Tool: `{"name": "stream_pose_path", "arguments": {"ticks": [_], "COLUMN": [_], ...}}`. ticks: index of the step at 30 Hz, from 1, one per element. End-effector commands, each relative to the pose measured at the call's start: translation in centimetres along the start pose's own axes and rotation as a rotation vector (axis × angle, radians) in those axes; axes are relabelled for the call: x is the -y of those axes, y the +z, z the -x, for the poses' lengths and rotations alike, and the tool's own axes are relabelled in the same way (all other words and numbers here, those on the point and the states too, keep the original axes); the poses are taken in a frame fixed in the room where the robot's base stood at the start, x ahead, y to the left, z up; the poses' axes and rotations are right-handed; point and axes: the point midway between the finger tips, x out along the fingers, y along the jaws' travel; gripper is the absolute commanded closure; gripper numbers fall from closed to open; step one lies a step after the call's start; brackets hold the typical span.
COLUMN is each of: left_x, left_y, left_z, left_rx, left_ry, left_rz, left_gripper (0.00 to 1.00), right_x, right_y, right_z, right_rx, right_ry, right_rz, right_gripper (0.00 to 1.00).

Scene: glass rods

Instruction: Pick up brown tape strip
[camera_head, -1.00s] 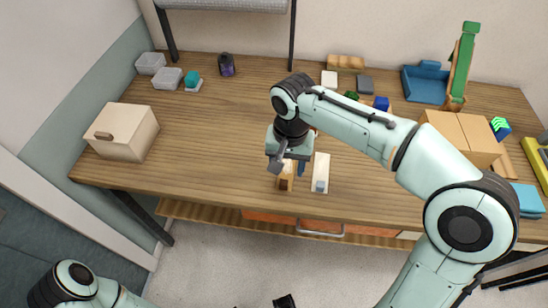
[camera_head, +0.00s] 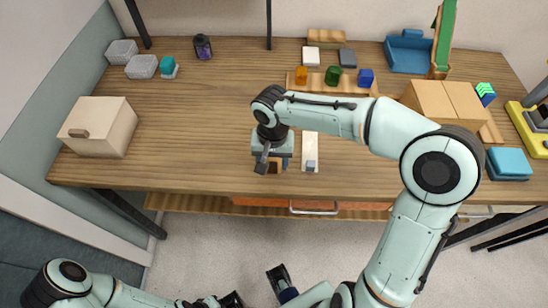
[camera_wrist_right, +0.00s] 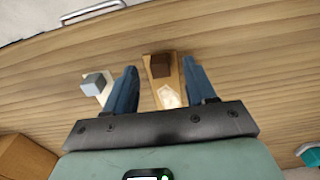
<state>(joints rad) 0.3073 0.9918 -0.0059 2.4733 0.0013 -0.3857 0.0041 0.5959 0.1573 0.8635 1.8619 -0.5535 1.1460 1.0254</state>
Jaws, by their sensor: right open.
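A brown block (camera_wrist_right: 160,64), darker than the strip, sits at the far end of a light-brown wooden strip (camera_wrist_right: 166,96) on the table. I take this piece to be the brown tape strip. In the head view its brown end (camera_head: 274,167) shows just below my right gripper (camera_head: 271,160), which hides the rest. In the right wrist view my right gripper (camera_wrist_right: 162,92) is open, its blue fingers on either side of the strip, nothing held between them. My left arm comes in at the lower left; its jaws cannot be made out.
A white strip with a grey block (camera_head: 310,163) lies close beside, right of the gripper. A wooden tray with orange, green and blue pieces (camera_head: 334,76) stands behind my right arm. A beige box (camera_head: 98,126) is at left. The table's left-centre is clear.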

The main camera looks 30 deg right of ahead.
Motion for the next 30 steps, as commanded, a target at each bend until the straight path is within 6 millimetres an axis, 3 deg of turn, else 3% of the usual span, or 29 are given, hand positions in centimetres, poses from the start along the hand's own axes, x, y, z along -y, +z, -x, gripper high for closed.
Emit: {"name": "stream_pose_path", "arguments": {"ticks": [6, 13, 14, 18, 19, 30], "left_x": [0.1, 0.1, 0.1, 0.1, 0.1, 0.1], "left_y": [0.0, 0.0, 0.0, 0.0, 0.0, 0.0], "left_z": [-0.3, -0.3, -0.3, -0.3, -0.3, -0.3], "left_rx": [0.001, 0.001, 0.001, 0.001, 0.001, 0.001], "left_ry": [0.000, 0.000, 0.000, 0.000, 0.000, 0.000], "left_rz": [0.000, 0.000, 0.000, 0.000, 0.000, 0.000], "left_gripper": [1.00, 1.00, 1.00, 1.00, 1.00, 1.00], "right_x": [-0.1, -0.1, -0.1, -0.1, -0.1, -0.1], "right_y": [0.0, 0.0, 0.0, 0.0, 0.0, 0.0], "right_z": [-2.7, -2.8, -2.8, -2.8, -2.8, -2.8], "right_rx": [0.002, -0.001, -0.001, -0.001, -0.001, 0.000], "right_ry": [0.001, 0.000, 0.000, 0.001, 0.001, 0.001], "right_rz": [0.000, 0.000, 0.000, 0.000, 0.000, 0.000], "right_gripper": [0.45, 0.45, 0.48, 0.94, 1.00, 1.00]}}
